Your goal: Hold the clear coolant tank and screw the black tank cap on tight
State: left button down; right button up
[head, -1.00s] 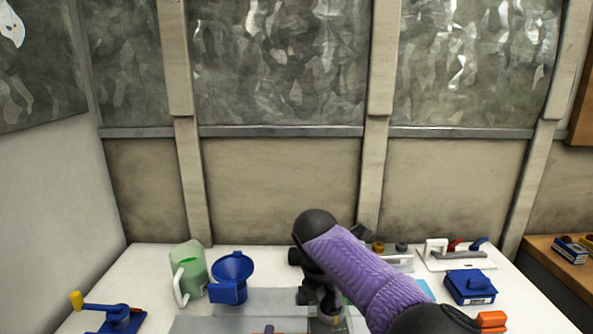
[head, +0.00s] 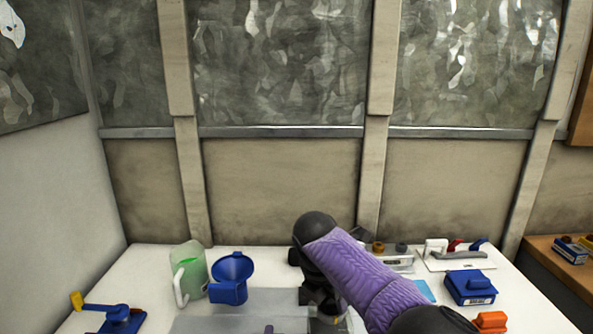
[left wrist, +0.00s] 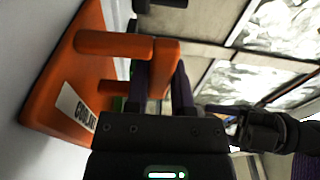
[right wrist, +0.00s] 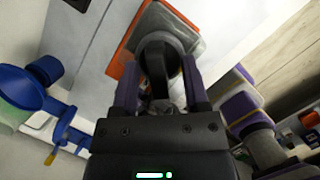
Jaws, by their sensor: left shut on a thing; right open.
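An orange body with a white COOLANT label (left wrist: 75,105) fills the left of the left wrist view. My left gripper (left wrist: 163,75) is shut on an orange handle-like bar (left wrist: 165,58) there. In the right wrist view, the black tank cap (right wrist: 156,45) is a round piece with a raised grip. It lies between the fingers of my open right gripper (right wrist: 160,75), over a greyish tank (right wrist: 190,25) with an orange edge. How the cap sits on the neck is hidden. In the head view my right arm and the lower edge hide the tank; my left gripper is not seen there.
A green-tinted jug (head: 188,272) and a blue funnel (head: 232,268) stand at the left. A blue tool with a yellow knob (head: 115,318) is at the front left. A blue box (head: 470,287) and a white tray (head: 458,258) are at the right. A wall closes the back.

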jog(key=shift+r, duration=0.1)
jog(key=v, duration=0.3)
jog(key=w+v, duration=0.1)
jog(key=v, duration=0.1)
jog(key=d+v, duration=0.1)
jog(key=v, duration=0.2)
jog(key=shift+w+r, duration=0.1)
jog(key=shift+r, duration=0.45)
pick_arm(q)
grip_release()
jog(key=shift+s, duration=0.1)
pick_arm(e)
jog(key=shift+r, duration=0.15)
pick_arm(q)
jog(key=shift+s+a+p, duration=0.2)
jog(key=shift+s+p, duration=1.7)
jog(key=shift+s, duration=0.45)
jog(key=shift+s+a+p, duration=0.15)
jog(key=shift+s+p, duration=0.55)
jog(key=shift+s, duration=0.55)
jog(key=shift+s+a+p, duration=0.1)
jog(key=shift+s+p, duration=0.6)
jog(key=shift+s, duration=0.5)
pick_arm(e)
notch_tip(320, 180, up, 7)
